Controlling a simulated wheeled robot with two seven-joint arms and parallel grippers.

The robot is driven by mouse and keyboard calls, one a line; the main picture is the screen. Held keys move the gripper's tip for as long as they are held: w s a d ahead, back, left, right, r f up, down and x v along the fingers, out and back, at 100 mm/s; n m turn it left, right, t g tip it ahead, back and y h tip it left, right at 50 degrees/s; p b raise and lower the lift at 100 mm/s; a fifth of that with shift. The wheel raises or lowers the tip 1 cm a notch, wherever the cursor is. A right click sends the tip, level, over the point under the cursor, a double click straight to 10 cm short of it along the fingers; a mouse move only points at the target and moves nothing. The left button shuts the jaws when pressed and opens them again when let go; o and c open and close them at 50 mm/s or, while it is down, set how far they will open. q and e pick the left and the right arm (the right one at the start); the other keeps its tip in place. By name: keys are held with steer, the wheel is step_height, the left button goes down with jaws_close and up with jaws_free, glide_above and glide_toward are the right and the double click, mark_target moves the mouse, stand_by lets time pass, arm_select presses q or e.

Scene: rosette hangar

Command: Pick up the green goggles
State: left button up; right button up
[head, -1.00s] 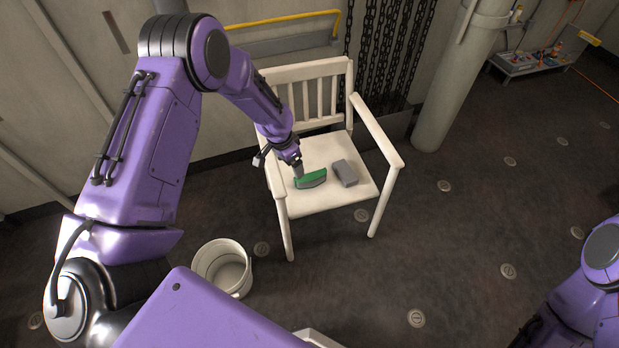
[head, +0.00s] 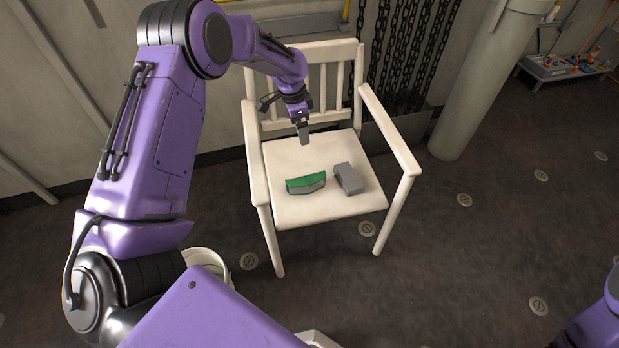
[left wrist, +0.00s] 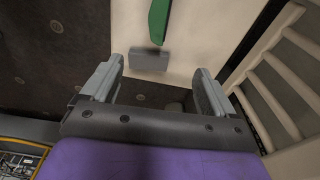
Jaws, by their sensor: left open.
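The green goggles (head: 306,183), green on top with a grey lower side, lie on the seat of a white chair (head: 290,215). In the left wrist view the goggles (left wrist: 158,20) are at the top edge, partly cut off. My left gripper (head: 304,141) is above the rear of the seat, behind the goggles and apart from them. Its two fingers are spread with nothing held between them in the left wrist view (left wrist: 159,68). My right gripper is out of view; only part of the right arm shows at the lower right.
A grey block (head: 348,178) lies on the seat just right of the goggles. Chair armrests (head: 393,135) flank the seat. A white bucket (head: 207,257) stands on the floor, partly hidden by my arm. A pillar (head: 485,80) and hanging chains (head: 405,60) are behind.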

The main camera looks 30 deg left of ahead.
arm_select(q)
steer(key=b, duration=1.5)
glide_above(307, 179)
steer(key=a, duration=0.2)
steer(key=f, duration=1.2)
steer(key=s+f, duration=0.1)
steer(key=f, duration=0.8)
steer(key=f+b, duration=0.1)
steer(key=shift+w+d+f, duration=0.25)
steer(key=shift+d, duration=0.1)
steer(key=f, duration=0.1)
steer(key=d+f+b, duration=0.1)
steer(key=f, duration=0.2)
steer(key=shift+w+d+f+b, duration=0.2)
steer(key=shift+w+f+b, duration=0.05)
steer(key=shift+f+b, duration=0.1)
steer(key=shift+w+f, duration=0.1)
steer(key=shift+f, duration=0.15)
steer(key=shift+r, duration=0.15)
steer(key=shift+c, duration=0.4)
steer(key=c, duration=1)
